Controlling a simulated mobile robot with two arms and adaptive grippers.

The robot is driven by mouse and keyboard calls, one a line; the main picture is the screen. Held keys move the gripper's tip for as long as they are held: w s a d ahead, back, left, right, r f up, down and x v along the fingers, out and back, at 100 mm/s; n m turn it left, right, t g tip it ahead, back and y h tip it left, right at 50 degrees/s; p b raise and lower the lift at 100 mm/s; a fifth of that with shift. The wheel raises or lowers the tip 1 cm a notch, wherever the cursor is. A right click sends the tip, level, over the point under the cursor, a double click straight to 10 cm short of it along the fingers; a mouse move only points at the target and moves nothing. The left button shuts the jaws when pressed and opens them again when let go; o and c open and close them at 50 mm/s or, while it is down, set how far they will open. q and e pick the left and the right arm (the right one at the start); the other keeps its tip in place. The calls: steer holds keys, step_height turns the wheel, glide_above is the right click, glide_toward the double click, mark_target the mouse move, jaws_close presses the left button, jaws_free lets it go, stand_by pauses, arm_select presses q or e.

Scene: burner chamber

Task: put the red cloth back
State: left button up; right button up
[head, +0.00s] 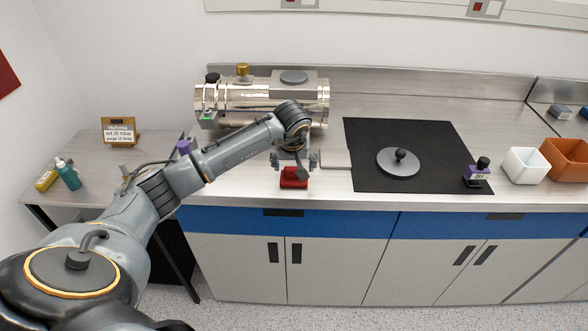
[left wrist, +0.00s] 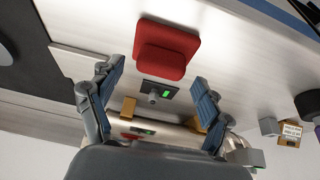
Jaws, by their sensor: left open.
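The red cloth (head: 293,178) lies folded on the worktop near its front edge, below the metal chamber. It also shows in the left wrist view (left wrist: 166,46), beyond my fingers. My left gripper (head: 294,162) hangs just above and behind the cloth in the head view. In the left wrist view its two blue-padded fingers (left wrist: 158,82) are spread wide with nothing between the pads. The gripper looks apart from the cloth. My right gripper is not in view.
The shiny metal chamber (head: 250,98) stands behind my arm. A black mat (head: 420,180) with a grey round lid (head: 398,163) lies to the right, near a white bin (head: 524,166) and an orange bin (head: 566,160). A sign (head: 120,131) and small bottles (head: 67,174) stand at left.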

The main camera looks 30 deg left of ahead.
arm_select(q)
steer(key=b+v, duration=0.1)
steer(key=v, duration=0.8)
steer(key=shift+s+r, duration=0.15)
steer(key=shift+r, duration=0.2)
